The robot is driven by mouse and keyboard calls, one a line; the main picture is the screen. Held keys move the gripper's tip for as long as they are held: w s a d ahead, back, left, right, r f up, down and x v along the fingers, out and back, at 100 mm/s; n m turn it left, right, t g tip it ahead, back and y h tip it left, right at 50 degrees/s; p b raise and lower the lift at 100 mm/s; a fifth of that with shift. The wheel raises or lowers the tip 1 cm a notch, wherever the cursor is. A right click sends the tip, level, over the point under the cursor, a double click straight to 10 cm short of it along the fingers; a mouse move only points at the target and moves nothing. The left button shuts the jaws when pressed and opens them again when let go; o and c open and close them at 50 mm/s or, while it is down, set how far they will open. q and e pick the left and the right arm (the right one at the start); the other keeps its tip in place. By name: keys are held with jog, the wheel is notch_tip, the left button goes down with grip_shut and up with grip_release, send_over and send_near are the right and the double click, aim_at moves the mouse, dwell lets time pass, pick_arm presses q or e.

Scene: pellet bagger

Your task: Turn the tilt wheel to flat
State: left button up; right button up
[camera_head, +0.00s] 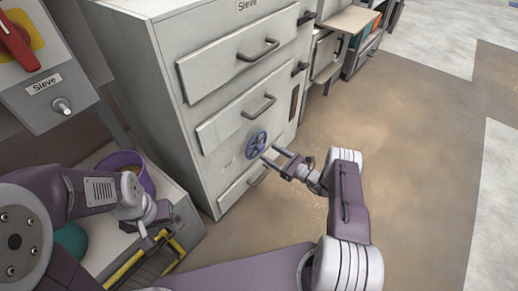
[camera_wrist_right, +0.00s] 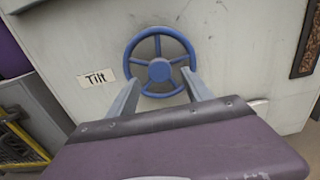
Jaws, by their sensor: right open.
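My left gripper (camera_head: 147,236) is at the lower left, away from the wheel, over a yellow-edged grate. Its fingers are too unclear to judge.
The grey cabinet (camera_head: 165,60) has drawers with dark handles and a "Sieve" label. A grey control box (camera_head: 45,100), also labelled "Sieve", has a knob and red lever. A purple bucket (camera_head: 128,160) stands at left. The brown floor at right is clear.

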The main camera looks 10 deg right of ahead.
aim_at(262, 150)
jog(key=b+x, duration=0.1)
jog(key=x, duration=0.1)
jog(key=b+x, duration=0.1)
jog(key=x, duration=0.2)
jog(key=shift+f, duration=0.25)
jog(key=shift+w+a+r, duration=0.2)
jog(key=shift+w+a, duration=0.15)
jog(key=shift+w, duration=0.1)
grip_shut()
